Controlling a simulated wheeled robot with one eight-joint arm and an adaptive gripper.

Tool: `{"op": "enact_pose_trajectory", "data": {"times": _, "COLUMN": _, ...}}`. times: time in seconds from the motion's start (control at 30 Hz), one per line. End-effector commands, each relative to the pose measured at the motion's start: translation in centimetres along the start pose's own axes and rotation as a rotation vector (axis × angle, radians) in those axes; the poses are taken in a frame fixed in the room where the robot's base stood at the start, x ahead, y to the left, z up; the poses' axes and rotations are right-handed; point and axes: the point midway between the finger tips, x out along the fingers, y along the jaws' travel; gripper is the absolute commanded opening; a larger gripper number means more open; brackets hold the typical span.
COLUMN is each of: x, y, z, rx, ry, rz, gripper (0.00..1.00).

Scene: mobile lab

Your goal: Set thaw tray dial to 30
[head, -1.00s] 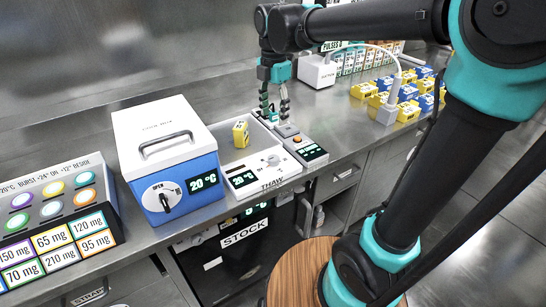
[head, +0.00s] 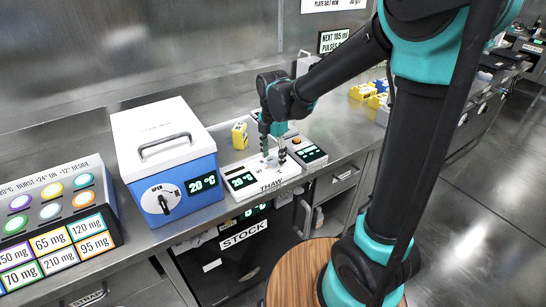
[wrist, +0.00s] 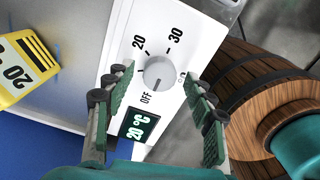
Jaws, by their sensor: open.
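The thaw tray (head: 228,182) is a white-fronted unit on the steel counter, with a small screen (head: 242,181) reading 20 °C. Its dial (wrist: 157,72) shows in the wrist view as a round grey knob with marks for OFF, 20 and 30 around it. The knob's pointer is hard to make out. My gripper (head: 273,158) is above the front panel in the head view. In the wrist view its two fingers stand open on either side of the dial, with nothing between them but the panel and knob below. I cannot tell whether they touch the dial.
A blue and white cool box (head: 168,158) stands left of the tray. A yellow block (head: 240,135) stands in the tray. A small device with a screen (head: 309,154) sits close on the right. A wooden barrel (wrist: 262,90) is beyond the counter edge.

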Motion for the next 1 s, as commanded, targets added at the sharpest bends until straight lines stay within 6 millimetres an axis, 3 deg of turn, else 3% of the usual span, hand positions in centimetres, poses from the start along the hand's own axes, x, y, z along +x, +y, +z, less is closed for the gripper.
{"op": "enact_pose_trajectory", "data": {"times": 0.37, "x": 0.55, "y": 0.01, "z": 0.00, "rx": 0.000, "ry": 0.000, "rz": 0.000, "gripper": 0.55}}
{"op": "enact_pose_trajectory", "data": {"times": 0.77, "x": 0.53, "y": 0.00, "z": 0.00, "rx": 0.000, "ry": 0.000, "rz": 0.000, "gripper": 0.06}}
{"op": "enact_pose_trajectory", "data": {"times": 1.0, "x": 0.53, "y": 0.01, "z": 0.00, "rx": 0.017, "ry": 0.000, "rz": 0.000, "gripper": 0.05}}
